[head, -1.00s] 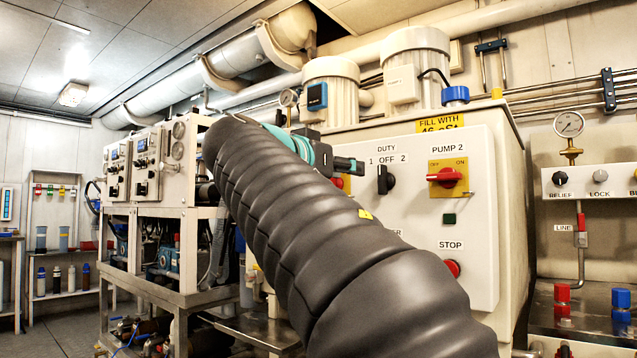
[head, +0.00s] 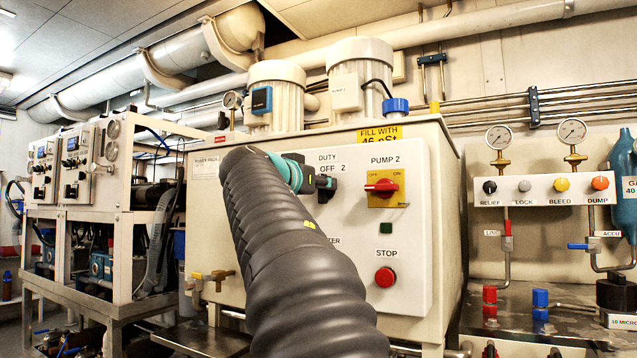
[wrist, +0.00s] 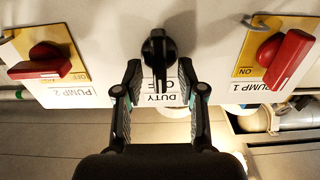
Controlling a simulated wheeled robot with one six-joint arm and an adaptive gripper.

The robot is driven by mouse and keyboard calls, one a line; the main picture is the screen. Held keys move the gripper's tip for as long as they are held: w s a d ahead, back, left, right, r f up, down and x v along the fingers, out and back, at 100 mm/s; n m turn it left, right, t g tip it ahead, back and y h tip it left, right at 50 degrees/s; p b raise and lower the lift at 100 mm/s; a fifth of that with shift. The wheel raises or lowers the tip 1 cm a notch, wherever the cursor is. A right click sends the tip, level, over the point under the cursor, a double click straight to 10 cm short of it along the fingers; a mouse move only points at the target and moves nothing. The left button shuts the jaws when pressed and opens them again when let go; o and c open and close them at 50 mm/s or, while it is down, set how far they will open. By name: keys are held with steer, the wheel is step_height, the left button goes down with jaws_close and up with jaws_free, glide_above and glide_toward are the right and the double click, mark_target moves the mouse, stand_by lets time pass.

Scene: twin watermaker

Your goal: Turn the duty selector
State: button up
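The duty selector (wrist: 158,46) is a black rotary knob on the white panel, under the labels DUTY and OFF. In the wrist view, which is upside down, its bar stands in line with the OFF label (wrist: 172,86). My gripper (wrist: 159,66) is open, with one finger on each side of the bar and a gap showing on both sides. In the head view my gripper (head: 317,182) is at the selector (head: 326,190) from the left and hides part of it and the "1" label.
The red PUMP 2 switch (head: 381,187) on its yellow plate and the red STOP button (head: 385,277) are right of the selector. The red PUMP 1 switch (wrist: 279,58) is close on the other side. Pump motors (head: 361,85) stand above the panel.

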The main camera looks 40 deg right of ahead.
steer(key=shift+w+d, duration=0.1)
steer(key=shift+d, duration=0.1)
jaws_close()
stand_by(0.3)
steer(key=shift+w+a+f+n+p, duration=0.15)
steer(key=shift+n+p, duration=0.3)
steer(key=shift+n, duration=1.8)
steer(key=shift+w+a+r+n+p, duration=0.15)
steer(key=shift+n+p, duration=0.3)
steer(key=shift+n, duration=1.8)
steer(key=shift+d+f, duration=0.15)
jaws_free()
